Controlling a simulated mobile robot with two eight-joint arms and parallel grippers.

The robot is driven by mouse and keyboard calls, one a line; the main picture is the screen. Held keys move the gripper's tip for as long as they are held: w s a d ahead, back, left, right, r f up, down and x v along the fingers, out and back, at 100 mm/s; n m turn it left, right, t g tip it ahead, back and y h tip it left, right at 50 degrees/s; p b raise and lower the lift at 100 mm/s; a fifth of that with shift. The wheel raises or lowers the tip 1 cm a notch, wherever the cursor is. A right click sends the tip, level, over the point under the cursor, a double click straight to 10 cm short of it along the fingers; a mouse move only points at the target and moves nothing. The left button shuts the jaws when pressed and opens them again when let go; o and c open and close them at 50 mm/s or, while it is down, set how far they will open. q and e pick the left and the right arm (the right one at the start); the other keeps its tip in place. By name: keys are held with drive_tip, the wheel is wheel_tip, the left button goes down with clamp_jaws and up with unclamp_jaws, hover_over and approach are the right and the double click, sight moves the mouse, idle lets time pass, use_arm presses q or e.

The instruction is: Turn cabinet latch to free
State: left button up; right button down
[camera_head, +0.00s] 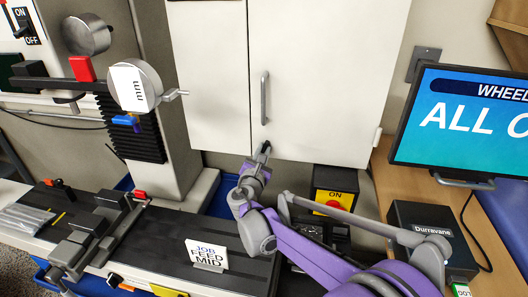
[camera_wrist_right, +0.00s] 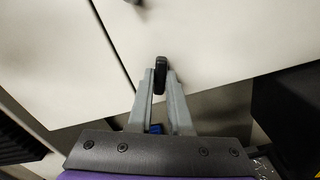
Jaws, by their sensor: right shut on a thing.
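The white cabinet (camera_head: 325,75) has two doors, and a grey bar handle (camera_head: 264,98) stands upright on the right door near the seam. A small black latch (camera_head: 263,149) is at the bottom of the right door, close to the seam. It also shows in the right wrist view (camera_wrist_right: 160,74), pointing roughly up and down there. My right gripper (camera_head: 259,160) is shut on the latch, and in the right wrist view its two grey fingers (camera_wrist_right: 159,92) sit on either side of it. The latch's lower part is hidden between the fingers. My left gripper is not in view.
A machine with a white mm dial (camera_head: 135,87) stands left of the cabinet. Below are a vise (camera_head: 90,230), a JOB FEED MID card (camera_head: 208,254) and a yellow box with a red button (camera_head: 334,198). A monitor (camera_head: 465,125) stands at right above a black Durravane box (camera_head: 432,228).

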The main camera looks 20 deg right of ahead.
idle(0.3)
drive_tip(key=shift+n, duration=0.3)
drive_tip(key=shift+f+n+b, duration=0.1)
drive_tip(key=shift+n+b, duration=0.35)
drive_tip(key=shift+n, duration=1.55)
drive_tip(key=c, duration=0.7)
unclamp_jaws()
drive_tip(key=v, duration=0.7)
